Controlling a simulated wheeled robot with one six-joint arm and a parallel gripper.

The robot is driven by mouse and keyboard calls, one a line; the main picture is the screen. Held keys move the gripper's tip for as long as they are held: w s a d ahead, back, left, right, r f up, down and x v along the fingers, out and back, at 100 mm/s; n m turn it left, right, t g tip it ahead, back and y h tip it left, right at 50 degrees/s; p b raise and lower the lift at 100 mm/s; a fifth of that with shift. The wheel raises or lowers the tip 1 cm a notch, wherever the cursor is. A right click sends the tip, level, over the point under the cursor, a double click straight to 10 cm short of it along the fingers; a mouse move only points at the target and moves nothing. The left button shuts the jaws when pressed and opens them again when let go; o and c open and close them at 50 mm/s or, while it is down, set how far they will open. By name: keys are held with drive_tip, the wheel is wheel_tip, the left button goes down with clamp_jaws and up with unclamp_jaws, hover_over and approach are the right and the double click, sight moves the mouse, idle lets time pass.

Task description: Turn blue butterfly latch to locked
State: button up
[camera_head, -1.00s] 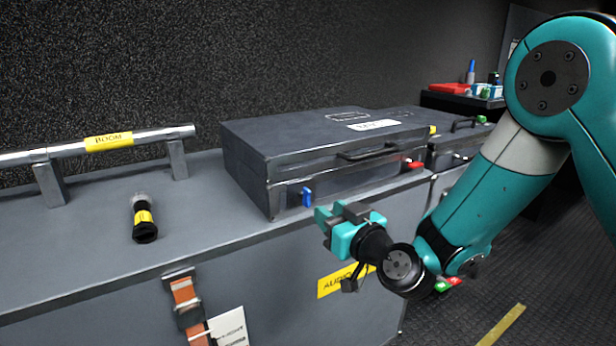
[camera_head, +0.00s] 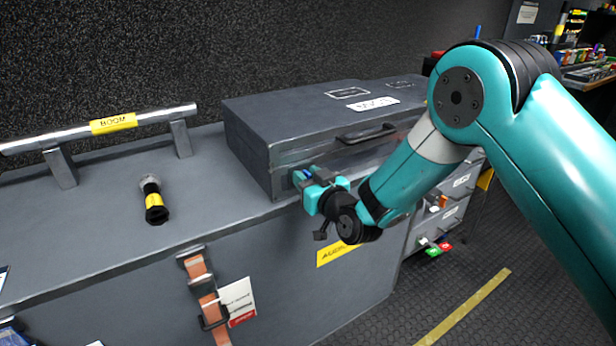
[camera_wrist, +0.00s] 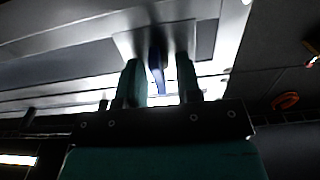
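The blue butterfly latch (camera_head: 308,174) is on the front of the dark grey case (camera_head: 262,166), near its left end. In the head view my gripper (camera_head: 303,178) is at the latch and covers most of it. In the wrist view the latch (camera_wrist: 156,72) is a blue upright tab on a bright metal plate, between the two teal fingers of my gripper (camera_wrist: 158,64). The fingers are open, one on each side of the tab, with narrow gaps showing. The tab looks roughly upright in that view.
The case lies on a large grey trunk (camera_head: 120,240) with a boom pole (camera_head: 85,131) in clamps and a black-and-yellow connector (camera_head: 153,201) to the left. An orange strap (camera_head: 200,285) hangs on the trunk's front. Floor at right is open.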

clamp_jaws()
drive_tip(key=shift+m, duration=0.3)
drive_tip(key=m, duration=0.3)
drive_tip(key=shift+w+d, duration=0.1)
drive_tip(key=shift+d, duration=0.05)
drive_tip(key=shift+w+d+f+m+p, duration=0.1)
drive_tip(key=shift+m+p, duration=0.95)
drive_tip(key=shift+m, duration=1.3)
drive_tip(key=shift+d+f+m+p, duration=0.15)
drive_tip(key=shift+m+p, duration=0.9)
drive_tip(key=shift+m, duration=1.35)
drive_tip(key=shift+w+a+f+m+p, duration=0.1)
drive_tip(key=shift+m+p, duration=0.95)
drive_tip(key=shift+m, duration=1.3)
drive_tip(key=shift+d, duration=0.1)
